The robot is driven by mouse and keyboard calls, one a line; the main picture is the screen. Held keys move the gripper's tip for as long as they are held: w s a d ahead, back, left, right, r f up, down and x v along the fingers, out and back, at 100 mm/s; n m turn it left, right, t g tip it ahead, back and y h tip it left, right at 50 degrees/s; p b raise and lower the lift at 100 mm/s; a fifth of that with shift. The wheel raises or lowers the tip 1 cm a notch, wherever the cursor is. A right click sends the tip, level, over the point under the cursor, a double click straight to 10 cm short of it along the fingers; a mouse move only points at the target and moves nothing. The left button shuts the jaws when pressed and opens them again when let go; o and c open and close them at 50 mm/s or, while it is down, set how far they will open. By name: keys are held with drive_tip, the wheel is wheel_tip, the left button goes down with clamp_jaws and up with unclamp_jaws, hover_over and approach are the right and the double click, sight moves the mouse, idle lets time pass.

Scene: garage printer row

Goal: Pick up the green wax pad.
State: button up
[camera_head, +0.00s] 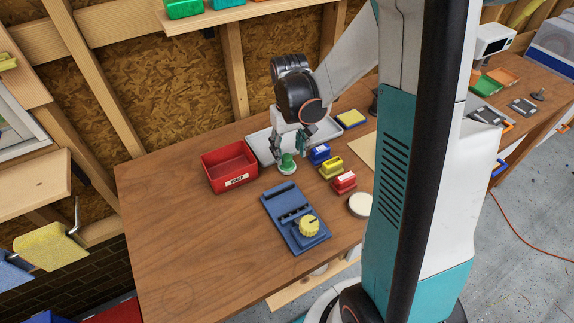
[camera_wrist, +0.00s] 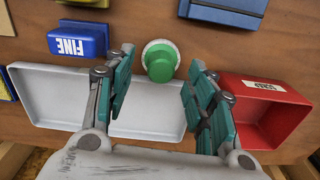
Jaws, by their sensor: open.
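The green wax pad (camera_head: 288,162) is a round green knob on a pale disc-shaped base. It sits on the wooden workbench, just in front of the grey-white tray. My gripper (camera_head: 290,150) is right above it, pointing down, with its fingers open. In the wrist view the green wax pad (camera_wrist: 160,62) shows between the teal fingertips of my gripper (camera_wrist: 162,60), with a gap on either side. I see no contact; how far the fingertips are above the bench is hard to tell.
A red bin (camera_head: 229,164) stands left of the pad and the tray (camera_head: 262,150) lies behind. Blue (camera_head: 320,154), yellow (camera_head: 331,167) and red (camera_head: 344,182) blocks stand close on the right. A blue fixture (camera_head: 294,218) with a yellow knob lies in front. The bench's left side is clear.

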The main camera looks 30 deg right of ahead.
sight(287, 156)
drive_tip(key=f, duration=0.1)
drive_tip(key=f+b, duration=0.1)
drive_tip(key=f, duration=0.2)
drive_tip(key=shift+w+a+f, duration=0.1)
drive_tip(key=shift+w+f, duration=0.1)
drive_tip(key=shift+w, duration=0.1)
drive_tip(key=c, duration=1.1)
drive_tip(key=shift+r, duration=0.1)
wheel_tip(287, 156, up, 20)
drive_tip(key=p, duration=0.5)
drive_tip(key=shift+o, duration=0.3)
